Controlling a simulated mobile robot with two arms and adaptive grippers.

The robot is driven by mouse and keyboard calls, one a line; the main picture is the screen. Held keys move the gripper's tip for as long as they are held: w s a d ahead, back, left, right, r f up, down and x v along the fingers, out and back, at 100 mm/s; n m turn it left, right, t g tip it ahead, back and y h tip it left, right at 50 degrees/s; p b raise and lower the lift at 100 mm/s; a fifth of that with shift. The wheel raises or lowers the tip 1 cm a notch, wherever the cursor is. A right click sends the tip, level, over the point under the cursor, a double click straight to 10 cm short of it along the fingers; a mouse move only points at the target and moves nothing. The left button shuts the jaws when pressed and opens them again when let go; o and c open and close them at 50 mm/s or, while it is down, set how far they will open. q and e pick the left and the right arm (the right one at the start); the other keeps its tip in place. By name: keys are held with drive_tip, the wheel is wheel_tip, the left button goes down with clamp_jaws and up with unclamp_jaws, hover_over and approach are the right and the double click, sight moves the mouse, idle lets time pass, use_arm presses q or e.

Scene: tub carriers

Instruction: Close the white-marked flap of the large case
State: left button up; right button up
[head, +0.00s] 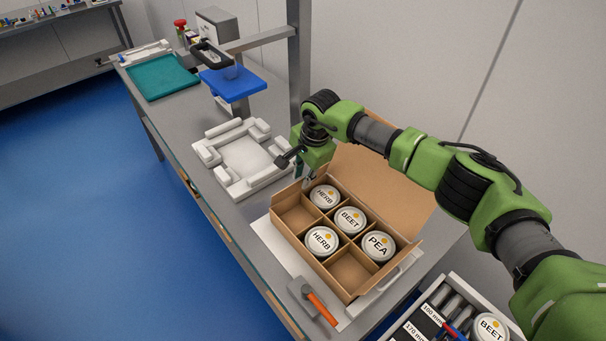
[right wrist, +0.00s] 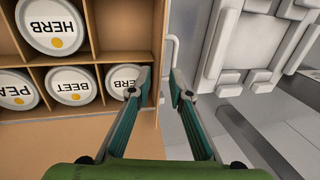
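The large case (head: 318,265) is an open cardboard box with dividers on the bench, holding several white-lidded tubs marked HERB, BEET and PEA. Two front compartments, at the left and right ends, look empty. Its big back flap (head: 395,200) stands up, leaning back; a small end flap (head: 411,255) sticks out at the right end. I see no white mark on either. My right gripper (head: 305,179) is at the case's far left end. In the right wrist view its fingers (right wrist: 157,88) are apart around the end wall's edge, beside a HERB tub (right wrist: 122,80). My left gripper is out of view.
A white moulded tray (head: 240,158) lies beyond the case. An orange-handled tool (head: 319,308) lies near the front edge. A bin with another BEET tub (head: 490,326) is at lower right. A grey wall rises behind the bench.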

clamp_jaws()
drive_tip(key=shift+d+f, duration=0.1)
drive_tip(key=shift+s+d+f+t+y+b, duration=0.25)
drive_tip(key=shift+s+t+y+b, duration=0.2)
drive_tip(key=shift+b, duration=0.6)
drive_tip(key=t+y+b, duration=0.1)
drive_tip(key=b, duration=0.4)
drive_tip(key=s+d+f+t+b, duration=0.1)
drive_tip(key=t+b, duration=0.1)
drive_tip(key=b, duration=0.3)
drive_tip(key=s+f+t+y+b, duration=0.1)
drive_tip(key=b, duration=0.4)
drive_tip(key=shift+d+y, duration=0.15)
drive_tip(key=shift+y, duration=0.2)
drive_tip(key=shift+s+r+t+b, duration=0.15)
drive_tip(key=shift+t+b, duration=0.3)
drive_tip(key=shift+b, duration=0.45)
unclamp_jaws()
drive_tip(key=shift+d, duration=0.1)
